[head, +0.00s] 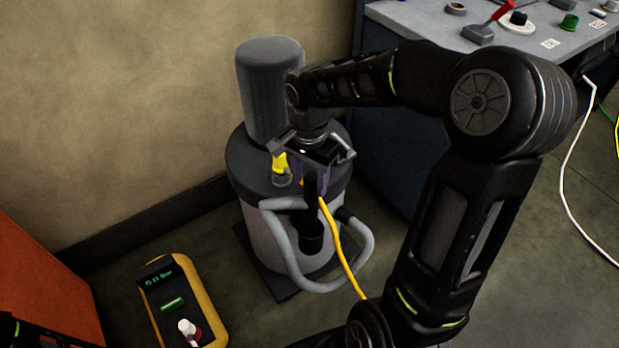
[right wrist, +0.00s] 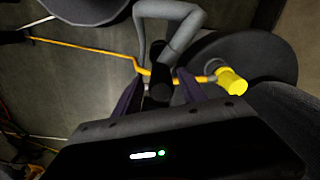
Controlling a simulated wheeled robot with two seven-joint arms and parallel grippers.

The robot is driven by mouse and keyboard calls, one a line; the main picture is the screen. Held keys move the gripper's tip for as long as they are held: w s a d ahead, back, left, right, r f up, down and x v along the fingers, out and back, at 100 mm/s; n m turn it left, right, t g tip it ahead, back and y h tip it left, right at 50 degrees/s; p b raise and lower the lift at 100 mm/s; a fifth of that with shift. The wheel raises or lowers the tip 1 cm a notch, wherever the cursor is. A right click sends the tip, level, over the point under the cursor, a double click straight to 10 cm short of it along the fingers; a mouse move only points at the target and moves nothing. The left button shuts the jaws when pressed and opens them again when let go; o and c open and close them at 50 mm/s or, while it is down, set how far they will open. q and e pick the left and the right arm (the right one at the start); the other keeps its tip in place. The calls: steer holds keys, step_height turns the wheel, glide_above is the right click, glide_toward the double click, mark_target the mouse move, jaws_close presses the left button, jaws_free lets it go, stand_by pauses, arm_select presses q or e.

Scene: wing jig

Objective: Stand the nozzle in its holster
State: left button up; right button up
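The vacuum (head: 250,235) stands on the floor, a round drum with a grey cylinder on top. Its grey hose (head: 318,285) loops down the front and leads up to a black nozzle (head: 290,203). A dark cup, seemingly the holster (head: 311,238), is on the drum's front. My right gripper (head: 311,192) points down over the drum's front edge, close to the nozzle. In the right wrist view its purple fingers stand apart, with a black cylindrical part (right wrist: 158,85) between them; gaps seem to show on both sides. Whether this is nozzle or holster is unclear. My left gripper is out of view.
A yellow cord (head: 343,250) runs from the drum's front across the floor. A yellow-capped fitting (head: 280,165) sits on the lid. A yellow-black unit with a display (head: 180,300) stands at front left. A workbench (head: 420,18) with small items is behind right.

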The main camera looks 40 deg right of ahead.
steer(key=shift+o, duration=0.7)
step_height(320, 180, up, 8)
steer(key=shift+f, duration=0.1)
stand_by(0.8)
